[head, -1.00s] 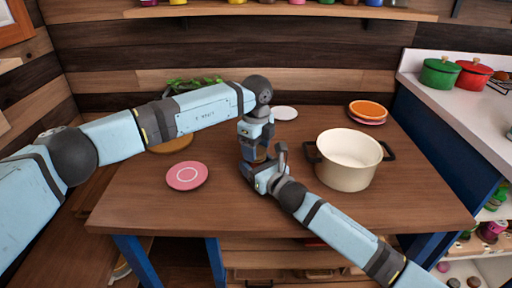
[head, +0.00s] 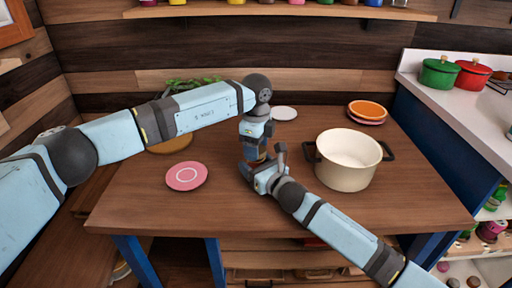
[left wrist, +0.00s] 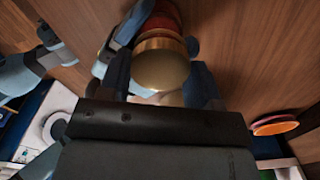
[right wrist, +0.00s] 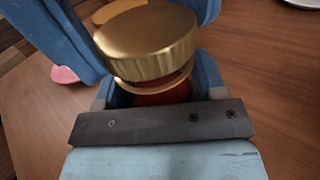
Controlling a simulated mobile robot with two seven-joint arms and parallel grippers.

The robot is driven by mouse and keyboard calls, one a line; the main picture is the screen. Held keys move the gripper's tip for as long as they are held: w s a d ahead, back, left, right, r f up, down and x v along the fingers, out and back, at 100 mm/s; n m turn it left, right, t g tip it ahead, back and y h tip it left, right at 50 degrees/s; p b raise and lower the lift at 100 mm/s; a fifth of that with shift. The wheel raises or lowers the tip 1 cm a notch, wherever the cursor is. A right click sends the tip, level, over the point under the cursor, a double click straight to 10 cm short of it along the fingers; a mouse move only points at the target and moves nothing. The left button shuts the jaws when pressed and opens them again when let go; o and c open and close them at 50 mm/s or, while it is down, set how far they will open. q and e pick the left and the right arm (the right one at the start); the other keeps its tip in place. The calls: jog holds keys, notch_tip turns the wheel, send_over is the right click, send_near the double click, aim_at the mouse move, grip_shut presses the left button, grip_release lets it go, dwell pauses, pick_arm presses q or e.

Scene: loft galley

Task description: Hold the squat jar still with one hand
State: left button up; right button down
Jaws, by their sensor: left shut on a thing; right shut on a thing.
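The squat jar has a wide gold lid (right wrist: 147,45) and a red body (right wrist: 165,95); a gold ring shows just under the lid. The jar is mostly hidden between my grippers in the head view. My left gripper (head: 255,148) comes down from above and is shut on the lid, which also shows between its fingers in the left wrist view (left wrist: 160,68). My right gripper (head: 263,168) reaches in low from the right and is shut on the jar's body.
A cream pot (head: 348,160) with dark handles stands close to the right of my grippers. A pink plate (head: 186,176) lies to the left, a white disc (head: 284,113) behind, and orange and pink plates (head: 367,110) at the back right. The table's front is clear.

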pick_arm(q)
jog(key=shift+r, duration=0.9)
jog(key=shift+r, duration=2)
pick_arm(e)
jog(key=shift+c, duration=0.6)
grip_release()
